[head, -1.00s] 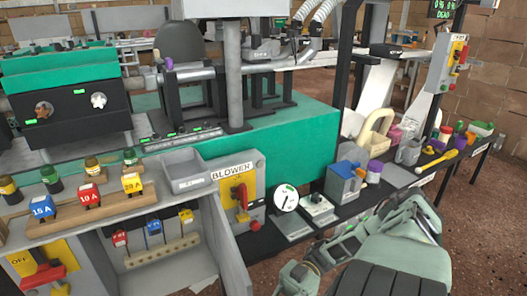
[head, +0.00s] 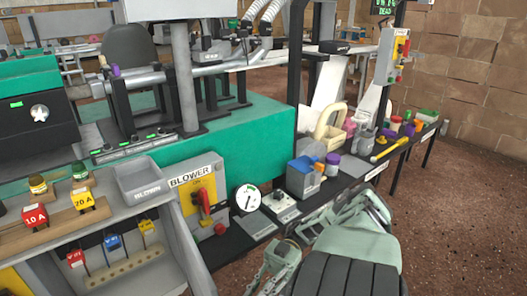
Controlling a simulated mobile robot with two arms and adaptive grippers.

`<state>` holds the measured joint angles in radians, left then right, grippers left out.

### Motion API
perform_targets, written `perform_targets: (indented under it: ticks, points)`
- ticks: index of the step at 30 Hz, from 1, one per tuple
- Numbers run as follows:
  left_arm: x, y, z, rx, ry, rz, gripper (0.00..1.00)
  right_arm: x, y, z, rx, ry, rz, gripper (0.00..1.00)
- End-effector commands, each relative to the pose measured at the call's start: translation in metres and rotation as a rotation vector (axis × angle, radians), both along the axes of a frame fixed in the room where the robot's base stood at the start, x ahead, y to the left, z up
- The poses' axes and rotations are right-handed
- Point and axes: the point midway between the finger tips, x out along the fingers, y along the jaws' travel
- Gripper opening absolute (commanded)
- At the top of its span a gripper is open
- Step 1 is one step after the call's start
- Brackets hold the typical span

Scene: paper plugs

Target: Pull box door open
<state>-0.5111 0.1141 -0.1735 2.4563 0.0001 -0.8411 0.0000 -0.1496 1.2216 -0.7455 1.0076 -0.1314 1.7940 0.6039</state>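A grey box stands at the lower left, open at the front, with a grey side panel (head: 187,245) on its right. I cannot tell whether this panel is its door or a fixed wall. Inside, red, blue and yellow tagged plugs stand in a beige perforated strip (head: 125,267). My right gripper (head: 276,266) is low in the middle, to the right of the box and apart from it. Its fingers are small and partly overlapped by my arm, so their opening is unclear. My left gripper is outside the view.
A panel labelled BLOWER (head: 193,180) with a red lever (head: 203,203) adjoins the box. A round gauge (head: 248,198) and a dark shelf with a blue box (head: 302,177) and several small items run to the right. Brown floor (head: 455,225) is free at right.

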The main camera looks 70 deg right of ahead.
Motion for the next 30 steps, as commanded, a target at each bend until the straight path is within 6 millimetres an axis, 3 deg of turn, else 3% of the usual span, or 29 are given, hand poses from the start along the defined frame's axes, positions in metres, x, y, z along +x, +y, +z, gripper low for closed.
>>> perform_targets:
  ticks: [3, 10, 30]
  points:
    - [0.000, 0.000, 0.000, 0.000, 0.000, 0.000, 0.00, -0.002, -0.018, 0.000, 0.000, -0.002, -0.004, 0.19]
    - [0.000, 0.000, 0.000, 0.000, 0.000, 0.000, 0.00, -0.005, -0.036, 0.000, 0.001, -0.002, -0.001, 0.19]
    - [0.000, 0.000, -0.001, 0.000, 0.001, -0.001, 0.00, -0.006, -0.039, 0.000, 0.002, -0.001, 0.000, 0.19]
